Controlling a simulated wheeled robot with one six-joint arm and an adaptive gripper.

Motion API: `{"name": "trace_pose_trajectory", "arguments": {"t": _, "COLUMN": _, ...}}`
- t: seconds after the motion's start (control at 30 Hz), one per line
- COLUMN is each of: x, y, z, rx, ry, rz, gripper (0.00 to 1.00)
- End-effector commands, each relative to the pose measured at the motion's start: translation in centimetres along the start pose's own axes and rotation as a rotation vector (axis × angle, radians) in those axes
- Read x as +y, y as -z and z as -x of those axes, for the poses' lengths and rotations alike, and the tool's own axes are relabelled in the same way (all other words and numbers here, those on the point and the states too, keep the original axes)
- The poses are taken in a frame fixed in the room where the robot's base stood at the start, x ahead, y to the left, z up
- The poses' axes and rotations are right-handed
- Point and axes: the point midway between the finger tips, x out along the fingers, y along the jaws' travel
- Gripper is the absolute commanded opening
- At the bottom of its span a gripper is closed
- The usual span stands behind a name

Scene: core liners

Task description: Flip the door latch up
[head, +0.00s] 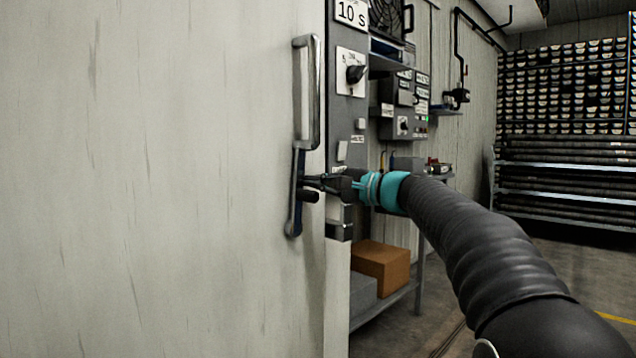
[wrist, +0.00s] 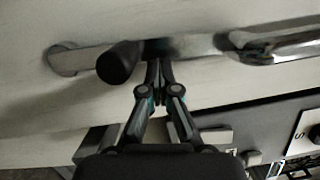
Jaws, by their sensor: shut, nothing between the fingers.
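The door (head: 170,180) is a large pale panel that fills the left of the head view. Near its right edge is tall metal hardware, with a bright upright handle (head: 314,95) above and a darker lower bar (head: 295,215). A short black knob (head: 309,197) sticks out by the lower bar; it is large in the wrist view (wrist: 120,63). My gripper (head: 311,182) is at the lower bar, just above the knob in the head view. In the wrist view its closed fingertips (wrist: 158,72) are beside the knob, with nothing between them. I cannot tell whether they touch the hardware.
A control panel with a rotary switch (head: 355,74) stands right of the door edge. Behind it are a shelf with a brown box (head: 380,266) and a second control box (head: 404,105). A rack of core liners (head: 565,90) is at the far right. Floor shows at lower right.

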Motion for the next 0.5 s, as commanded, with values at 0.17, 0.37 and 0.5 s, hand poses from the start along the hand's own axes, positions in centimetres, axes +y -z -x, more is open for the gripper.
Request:
{"name": "trace_pose_trajectory", "arguments": {"t": 0.17, "x": 0.0, "y": 0.2, "z": -0.1, "rx": 0.0, "ry": 0.001, "rz": -0.003, "gripper": 0.0}}
{"name": "trace_pose_trajectory", "arguments": {"t": 0.37, "x": -0.4, "y": 2.3, "z": 0.9, "rx": 0.004, "ry": 0.003, "rz": -0.003, "gripper": 0.0}}
{"name": "trace_pose_trajectory", "arguments": {"t": 0.5, "x": -0.4, "y": 3.3, "z": 3.2, "rx": 0.006, "ry": 0.005, "rz": 0.0, "gripper": 0.0}}
